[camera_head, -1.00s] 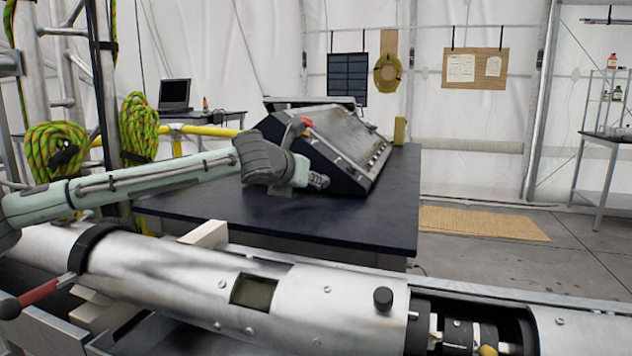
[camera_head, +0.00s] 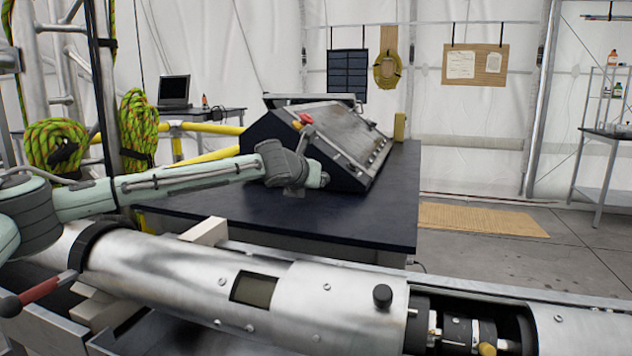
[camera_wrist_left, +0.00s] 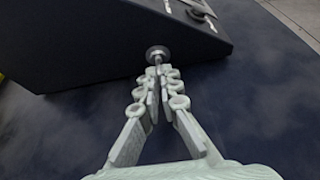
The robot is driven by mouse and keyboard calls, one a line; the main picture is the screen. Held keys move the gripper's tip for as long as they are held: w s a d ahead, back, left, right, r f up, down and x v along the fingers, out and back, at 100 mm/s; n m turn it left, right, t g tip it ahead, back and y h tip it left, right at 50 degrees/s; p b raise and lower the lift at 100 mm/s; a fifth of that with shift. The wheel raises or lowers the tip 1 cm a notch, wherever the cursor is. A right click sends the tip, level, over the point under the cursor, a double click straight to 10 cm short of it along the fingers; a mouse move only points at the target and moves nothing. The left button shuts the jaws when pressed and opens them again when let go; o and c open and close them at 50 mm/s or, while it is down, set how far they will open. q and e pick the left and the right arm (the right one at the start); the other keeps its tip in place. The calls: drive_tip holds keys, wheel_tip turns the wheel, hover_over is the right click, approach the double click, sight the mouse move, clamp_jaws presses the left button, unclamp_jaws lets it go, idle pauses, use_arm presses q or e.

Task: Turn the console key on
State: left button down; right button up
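The console (camera_head: 340,135) is a dark box with a sloped metal panel, standing on the dark table. In the left wrist view its side (camera_wrist_left: 110,45) shows a round metal lock (camera_wrist_left: 157,53) low down. The console key (camera_wrist_left: 158,63) is a thin, light piece at this lock, mostly hidden between my fingertips. My left gripper (camera_wrist_left: 159,72) has its fingers closed together on the key, right in front of the lock. In the head view the left hand is beside the console's near side and its fingertips are hidden. The key's turn angle cannot be told. My right gripper is out of view.
The dark table (camera_head: 370,225) has free room in front of the console. A large metal cylinder (camera_head: 180,270) lies across the foreground below my left arm. Yellow rails (camera_head: 205,130) and coiled ropes (camera_head: 138,125) stand at the left. A red knob (camera_head: 306,119) is on the console's top edge.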

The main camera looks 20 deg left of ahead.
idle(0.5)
use_arm(q)
drive_tip(key=m+y, duration=0.1)
drive_tip(key=m, duration=0.1)
drive_tip(key=shift+d+m+y, duration=0.2)
drive_tip(key=shift+m+y, duration=0.1)
drive_tip(key=shift+y, duration=0.1)
drive_tip(key=shift+f+m+y, duration=0.1)
drive_tip(key=shift+m+y, duration=0.6)
drive_tip(key=shift+m, duration=0.3)
drive_tip(key=c, duration=1.8)
unclamp_jaws()
drive_tip(key=shift+o, duration=0.2)
drive_tip(key=v, duration=1.2)
drive_tip(key=shift+s+f, duration=0.15)
drive_tip(key=shift+f, duration=0.05)
